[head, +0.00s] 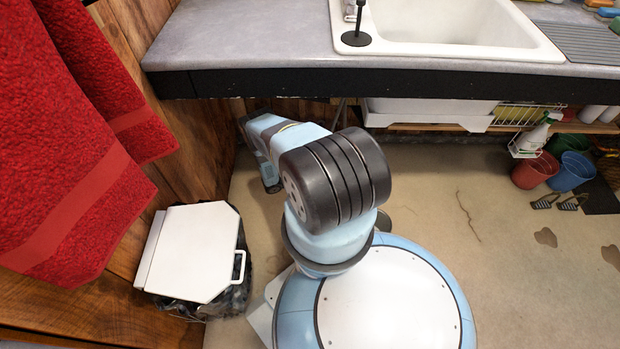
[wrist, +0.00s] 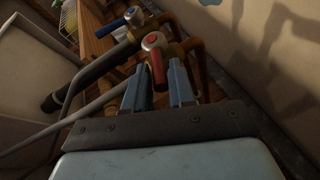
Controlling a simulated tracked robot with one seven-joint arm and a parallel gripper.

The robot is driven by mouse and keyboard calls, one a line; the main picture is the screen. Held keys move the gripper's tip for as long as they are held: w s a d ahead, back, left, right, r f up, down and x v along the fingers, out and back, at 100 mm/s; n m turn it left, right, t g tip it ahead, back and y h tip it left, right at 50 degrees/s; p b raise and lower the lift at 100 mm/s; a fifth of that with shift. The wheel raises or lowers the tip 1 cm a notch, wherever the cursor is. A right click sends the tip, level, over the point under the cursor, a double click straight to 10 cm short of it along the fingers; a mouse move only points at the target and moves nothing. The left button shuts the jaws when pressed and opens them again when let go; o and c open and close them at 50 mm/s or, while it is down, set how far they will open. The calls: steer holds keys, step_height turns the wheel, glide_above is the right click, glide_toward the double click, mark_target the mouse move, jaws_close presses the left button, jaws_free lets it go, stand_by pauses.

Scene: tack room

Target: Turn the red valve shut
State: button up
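The red valve (wrist: 155,60) shows in the wrist view, with a red lever handle and a silver-and-red round top on a brass-coloured body. Its lever points down the picture, toward my gripper. My gripper (wrist: 160,76) is open, with one blue-grey finger on each side of the lever's end. I see a gap between the fingers. I cannot tell whether either finger touches the lever. In the head view my arm reaches under the counter, and the gripper and valve are hidden there.
A blue-handled valve (wrist: 133,16) sits just beyond the red one, with copper pipes and a dark hose (wrist: 85,82) close by. The counter (head: 250,45) with a white sink (head: 450,25) overhangs my arm. A white-lidded bin (head: 195,250) stands at left; open floor lies right.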

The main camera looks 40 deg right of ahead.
steer(key=shift+o, duration=1.3)
steer(key=shift+s, duration=0.1)
steer(key=v, duration=1.3)
steer(key=shift+a, duration=0.35)
steer(key=shift+c, duration=0.5)
